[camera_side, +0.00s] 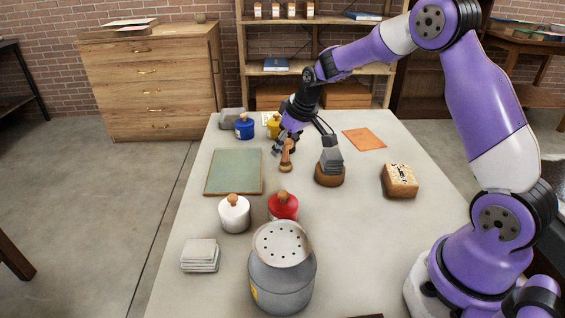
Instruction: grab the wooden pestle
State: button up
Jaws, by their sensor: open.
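The wooden pestle (286,157) stands upright near the middle of the table, a small turned brown piece with a rounded foot. My gripper (284,146) is open at the pestle's upper end, pointing down from the far side. Its fingers are small and dark in this view and overlap the pestle's top. I cannot tell whether they touch it or sit on both sides of it.
A grey block on a round wooden base (329,176) stands close right of the pestle. A green mat (233,172) lies left. White (234,214) and red (283,206) lidded pots and a grey perforated canister (282,282) stand nearer. Blue (244,128) and yellow pots stand behind.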

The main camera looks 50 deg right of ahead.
jog(key=x, duration=0.2)
jog(key=shift+w+f, duration=0.15)
jog(key=shift+f, duration=0.15)
grip_shut()
